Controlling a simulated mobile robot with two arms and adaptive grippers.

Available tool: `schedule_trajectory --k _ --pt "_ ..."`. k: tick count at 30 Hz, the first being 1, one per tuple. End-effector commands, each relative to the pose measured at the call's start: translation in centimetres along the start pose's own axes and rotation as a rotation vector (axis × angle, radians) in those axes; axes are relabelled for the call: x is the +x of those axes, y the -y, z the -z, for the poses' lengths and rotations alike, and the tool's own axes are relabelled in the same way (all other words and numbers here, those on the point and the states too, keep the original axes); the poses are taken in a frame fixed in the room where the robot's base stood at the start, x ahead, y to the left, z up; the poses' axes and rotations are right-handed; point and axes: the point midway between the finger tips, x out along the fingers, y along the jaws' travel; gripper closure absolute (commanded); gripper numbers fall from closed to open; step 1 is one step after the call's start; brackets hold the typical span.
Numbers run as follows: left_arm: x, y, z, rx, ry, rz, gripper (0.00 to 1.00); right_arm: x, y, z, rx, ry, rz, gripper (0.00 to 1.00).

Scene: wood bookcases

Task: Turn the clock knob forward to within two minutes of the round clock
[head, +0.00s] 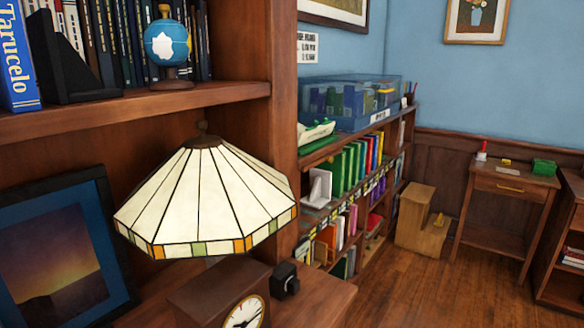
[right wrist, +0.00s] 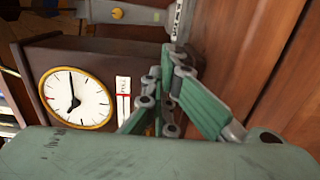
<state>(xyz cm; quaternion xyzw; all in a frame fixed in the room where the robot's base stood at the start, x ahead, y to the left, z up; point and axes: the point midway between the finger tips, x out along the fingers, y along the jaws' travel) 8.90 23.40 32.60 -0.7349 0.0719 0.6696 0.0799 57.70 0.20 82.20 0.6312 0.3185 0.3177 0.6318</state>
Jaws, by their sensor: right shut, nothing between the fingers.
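A wooden clock (head: 222,292) stands on the lower shelf in front of the lamp, its white round dial (head: 246,314) cut off by the bottom edge of the head view. In the right wrist view the brown clock case (right wrist: 110,55) lies sideways in the picture, with a gold-rimmed dial (right wrist: 88,104) and dark hands. A small white card with red on it (right wrist: 123,86) is beside the dial. My right gripper (right wrist: 170,72) is shut and empty, beside the case's right end in that view. I cannot make out the knob. No separate round clock shows. My left gripper is not in view.
A stained-glass lamp (head: 205,195) stands close behind the clock. A small black object (head: 285,279) is right of it. A framed picture (head: 60,255) leans at left. A small globe (head: 167,45) sits on the upper shelf. Open floor (head: 440,285) lies to the right.

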Motion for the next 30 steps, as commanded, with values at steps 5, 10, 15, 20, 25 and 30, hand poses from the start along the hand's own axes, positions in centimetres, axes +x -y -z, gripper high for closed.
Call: schedule_trajectory --k 5,10,15,20,25,30 --pt "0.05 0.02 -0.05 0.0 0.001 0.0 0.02 0.6 -0.79 0.91 0.003 -0.019 -0.02 1.0" --pt "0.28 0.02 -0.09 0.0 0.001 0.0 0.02 0.6 -0.47 1.05 0.003 -0.022 -0.019 1.0" --pt "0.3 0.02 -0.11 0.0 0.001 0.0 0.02 0.58 -0.36 1.17 0.003 -0.024 -0.018 1.0" --pt "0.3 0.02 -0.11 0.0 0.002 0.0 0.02 0.57 -0.3 1.24 0.003 -0.025 -0.017 1.0" --pt "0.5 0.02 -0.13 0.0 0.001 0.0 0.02 0.58 -0.2 0.93 0.003 -0.025 -0.017 1.0" --pt "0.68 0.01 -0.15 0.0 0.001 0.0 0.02 0.54 -0.16 0.35 0.003 -0.022 -0.017 1.0"
